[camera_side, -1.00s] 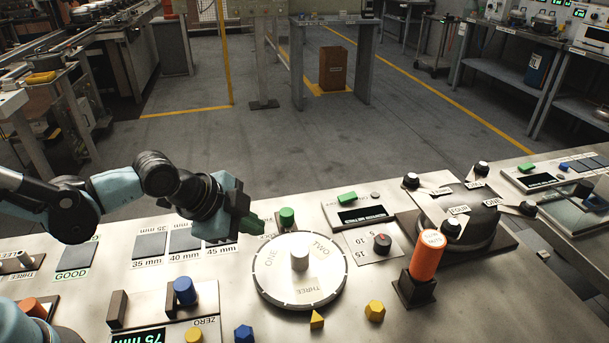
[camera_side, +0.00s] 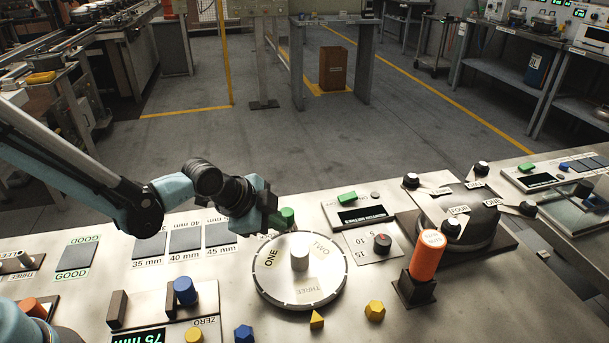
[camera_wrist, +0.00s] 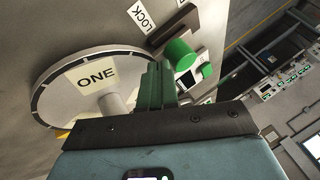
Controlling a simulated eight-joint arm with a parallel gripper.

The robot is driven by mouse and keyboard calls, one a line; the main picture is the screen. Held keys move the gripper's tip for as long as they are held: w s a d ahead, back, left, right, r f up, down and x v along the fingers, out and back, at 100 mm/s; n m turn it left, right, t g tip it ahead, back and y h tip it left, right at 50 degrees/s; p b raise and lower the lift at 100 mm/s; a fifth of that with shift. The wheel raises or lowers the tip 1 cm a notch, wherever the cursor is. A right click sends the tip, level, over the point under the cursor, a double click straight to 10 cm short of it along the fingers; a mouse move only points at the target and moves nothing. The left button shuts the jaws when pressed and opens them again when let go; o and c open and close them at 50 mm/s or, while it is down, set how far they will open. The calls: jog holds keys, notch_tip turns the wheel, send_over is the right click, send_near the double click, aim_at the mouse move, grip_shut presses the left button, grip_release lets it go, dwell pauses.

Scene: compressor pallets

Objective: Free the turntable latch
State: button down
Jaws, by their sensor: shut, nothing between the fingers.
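The turntable (camera_side: 285,292) is a pale round disc with a central post, marked ONE, TWO and THREE; it also shows in the wrist view (camera_wrist: 60,100) with ONE facing the camera. The latch's green knob (camera_side: 288,214) stands at the disc's far edge; in the wrist view the green knob (camera_wrist: 181,53) sits beside a dark bar and a LOCK label (camera_wrist: 141,16). My gripper (camera_side: 274,222) is shut and empty, just left of the knob. Its green fingers (camera_wrist: 157,84) appear close to the knob; I cannot tell whether they touch.
A display box with a green button (camera_side: 347,198) and a dial (camera_side: 382,243) lie right of the turntable. An orange cylinder (camera_side: 428,256) stands in a dark holder. A blue peg (camera_side: 185,291) stands at left. Small yellow and blue pieces lie along the front.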

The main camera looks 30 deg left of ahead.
jog(key=shift+w+a, duration=0.15)
jog(key=shift+w, duration=0.05)
jog(key=shift+w+a, duration=1.25)
jog(key=s, duration=0.1)
jog(key=s+d, duration=0.1)
jog(key=s, duration=0.2)
jog(key=shift+s+d, duration=0.2)
jog(key=shift+d, duration=0.1)
jog(key=v, duration=0.3)
jog(key=shift+a+r, duration=0.2)
jog(key=shift+r, duration=0.15)
jog(key=v, duration=0.6)
